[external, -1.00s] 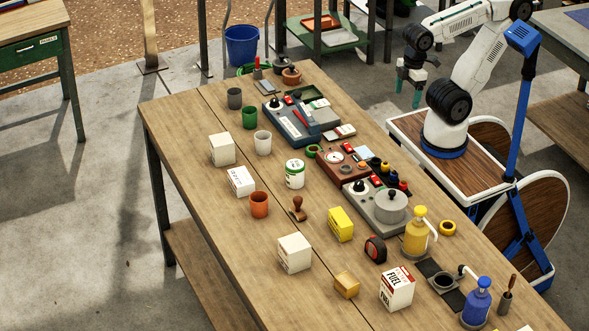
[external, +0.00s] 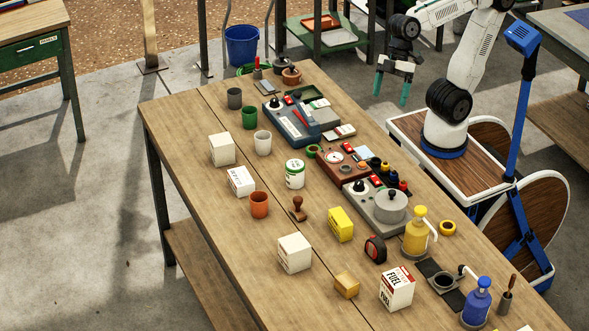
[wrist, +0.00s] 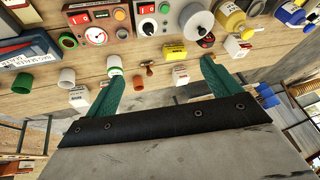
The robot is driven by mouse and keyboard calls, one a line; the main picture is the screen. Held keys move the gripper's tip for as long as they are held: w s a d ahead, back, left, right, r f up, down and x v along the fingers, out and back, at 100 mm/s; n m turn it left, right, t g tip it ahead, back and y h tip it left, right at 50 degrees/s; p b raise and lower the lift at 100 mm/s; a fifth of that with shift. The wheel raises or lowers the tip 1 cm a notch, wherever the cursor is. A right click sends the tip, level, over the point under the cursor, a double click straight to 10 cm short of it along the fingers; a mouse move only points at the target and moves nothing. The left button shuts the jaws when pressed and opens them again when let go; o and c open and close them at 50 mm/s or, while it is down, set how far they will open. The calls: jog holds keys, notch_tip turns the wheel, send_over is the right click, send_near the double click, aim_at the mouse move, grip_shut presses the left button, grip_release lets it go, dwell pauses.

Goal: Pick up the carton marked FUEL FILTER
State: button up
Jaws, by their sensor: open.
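The carton marked FUEL (external: 397,289) is white with a red band and stands upright toward the near end of the wooden table (external: 190,110). The second word on its face is too small to read surely. In the wrist view a white and red carton (wrist: 237,47), which looks like the same one, is at the upper right, beyond the right finger. My gripper (external: 391,89) is open and empty, high above the far right side of the table and well away from the carton. Its two teal fingers also show in the wrist view (wrist: 161,62).
A yellow bottle (external: 415,238), blue bottle (external: 477,303), tape measure (external: 375,249) and small yellow-orange box (external: 346,285) stand around the carton. Plain white cartons (external: 294,254), a yellow box (external: 341,224) and cups are spread farther off. Control boxes (external: 377,208) line the right side.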

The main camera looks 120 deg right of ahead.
jog(key=w+a+r+t, duration=0.1)
jog(key=w+a+t, duration=0.2)
jog(key=w+a, duration=0.5)
jog(key=w+a+t, duration=0.3)
jog(key=w+a, duration=0.2)
jog(key=w, duration=0.8)
jog(key=w+a+r+t, duration=0.1)
jog(key=w+a+t, duration=0.1)
jog(key=w+a, duration=0.6)
jog(key=w+f+m+t+h, duration=0.1)
jog(key=w+f+m+h, duration=0.15)
jog(key=w+f, duration=0.4)
send_near(283, 259)
jog(key=shift+h+v, duration=0.25)
jog(key=shift+v, duration=0.55)
jog(key=shift+w+f, duration=0.15)
jog(key=shift+w, duration=0.1)
jog(key=x, duration=0.7)
jog(key=shift+w+a, duration=0.1)
jog(key=shift+a, duration=0.2)
jog(key=c, duration=1.1)
